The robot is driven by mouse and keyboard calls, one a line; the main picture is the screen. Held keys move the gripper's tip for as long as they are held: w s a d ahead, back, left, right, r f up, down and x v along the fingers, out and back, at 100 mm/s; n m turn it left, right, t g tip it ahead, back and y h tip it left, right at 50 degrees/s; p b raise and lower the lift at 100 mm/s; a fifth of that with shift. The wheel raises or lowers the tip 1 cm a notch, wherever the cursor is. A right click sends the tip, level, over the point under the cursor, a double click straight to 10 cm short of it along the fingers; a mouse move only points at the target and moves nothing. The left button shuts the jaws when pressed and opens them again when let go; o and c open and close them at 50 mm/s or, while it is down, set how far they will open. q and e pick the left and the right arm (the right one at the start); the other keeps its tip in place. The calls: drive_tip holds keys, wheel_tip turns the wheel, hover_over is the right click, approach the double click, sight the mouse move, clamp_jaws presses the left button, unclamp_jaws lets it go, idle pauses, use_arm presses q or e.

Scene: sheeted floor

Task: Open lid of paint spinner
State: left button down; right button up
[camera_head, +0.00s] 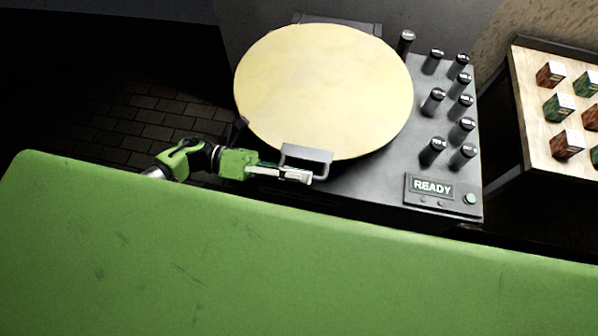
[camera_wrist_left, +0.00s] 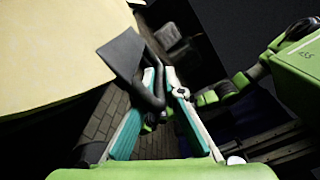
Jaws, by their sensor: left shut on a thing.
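The paint spinner (camera_head: 370,195) is a dark grey machine with a round pale-yellow lid (camera_head: 325,85) on top. The lid looks closed and flat, and part of it shows in the left wrist view (camera_wrist_left: 45,50). A grey handle (camera_head: 307,154) sits at the lid's front edge. My left gripper (camera_head: 300,175) reaches in from the left and is shut on the handle. In the left wrist view the handle (camera_wrist_left: 150,90) is between the fingers. My right gripper is not in view.
Several dark cylinders (camera_head: 461,130) stand on the machine's right side, above a panel reading READY (camera_head: 432,187) with a green button (camera_head: 470,199). A wooden table (camera_head: 535,100) with several small boxes is at the right. A brick-like floor (camera_head: 150,115) lies at the left. My green body fills the foreground.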

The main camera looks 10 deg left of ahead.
use_arm(q)
drive_tip(key=w+r+p, duration=0.3)
drive_tip(key=r, duration=0.7)
drive_tip(key=w+r+p, duration=0.3)
drive_tip(key=r+p, duration=0.1)
drive_tip(key=r, duration=0.6)
drive_tip(key=w+r+n+p, duration=0.1)
drive_tip(key=w+r+p, duration=0.3)
drive_tip(key=r, duration=0.6)
drive_tip(key=shift+a+r, duration=0.1)
